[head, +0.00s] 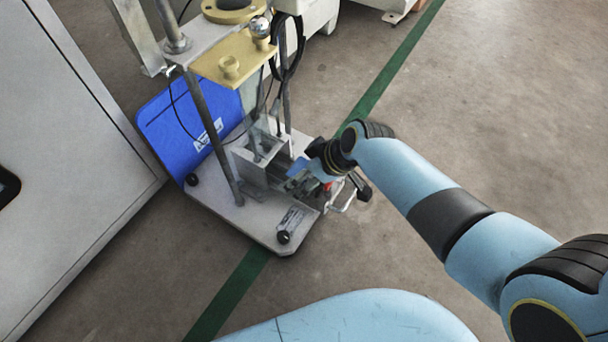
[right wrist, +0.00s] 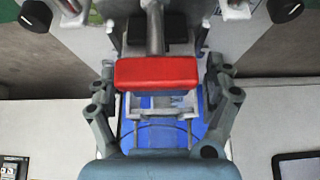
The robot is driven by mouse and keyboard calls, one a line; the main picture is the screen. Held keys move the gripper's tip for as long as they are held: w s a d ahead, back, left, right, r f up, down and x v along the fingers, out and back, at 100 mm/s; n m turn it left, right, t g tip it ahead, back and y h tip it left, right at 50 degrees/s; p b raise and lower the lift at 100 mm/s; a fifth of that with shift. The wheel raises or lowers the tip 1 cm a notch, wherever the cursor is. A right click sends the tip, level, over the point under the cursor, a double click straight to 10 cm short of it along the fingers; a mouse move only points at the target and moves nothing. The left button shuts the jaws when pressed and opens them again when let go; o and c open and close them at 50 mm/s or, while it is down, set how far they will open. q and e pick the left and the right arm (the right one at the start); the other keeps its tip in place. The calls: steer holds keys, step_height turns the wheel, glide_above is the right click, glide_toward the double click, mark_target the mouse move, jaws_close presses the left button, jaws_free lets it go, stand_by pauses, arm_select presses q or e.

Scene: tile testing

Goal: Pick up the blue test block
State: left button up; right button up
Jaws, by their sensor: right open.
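My right gripper (head: 326,170) reaches in from the right to the lower part of the test rig (head: 262,180). The red bar also shows as a small red spot in the head view (head: 327,186). A small light-blue patch (head: 298,167) lies beside the gripper; I cannot tell whether it is the blue test block. No block stands out clearly in the right wrist view. My left gripper is out of view.
The rig stands on a grey base plate (head: 275,236) with black knobs and upright posts. A blue panel (head: 175,125) leans behind it. A grey cabinet (head: 70,130) stands at the left. Open floor (head: 520,110) lies at the right, with a green line (head: 402,60).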

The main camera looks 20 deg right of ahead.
steer(key=c, duration=1.5)
steer(key=shift+c, duration=0.5)
steer(key=shift+r, duration=0.15)
